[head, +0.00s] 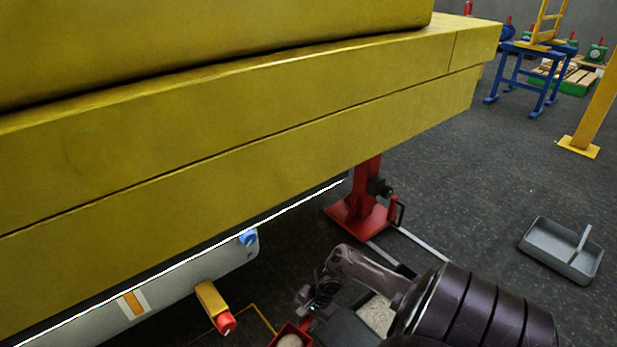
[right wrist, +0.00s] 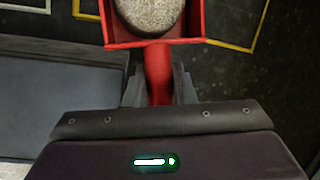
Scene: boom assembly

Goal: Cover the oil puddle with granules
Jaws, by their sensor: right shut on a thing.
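My right gripper (right wrist: 158,88) is shut on the handle of a red scoop (right wrist: 160,42). Pale granules (right wrist: 150,10) are heaped in the scoop, which is cut off by the top edge of the right wrist view. In the head view the red scoop (head: 277,336) shows at the bottom edge, in front of my right gripper (head: 306,322). A patch of pale granules (head: 377,313) shows in a grey container beside my right arm, which partly hides it. I cannot make out the oil puddle in either view. My left gripper is not in view.
A large yellow boom (head: 230,130) hangs across the head view above a red stand (head: 362,200). A grey tray (head: 548,252) lies on the floor at right. Yellow lines (head: 262,319) mark the floor by the scoop. A blue trestle (head: 528,75) stands at back right.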

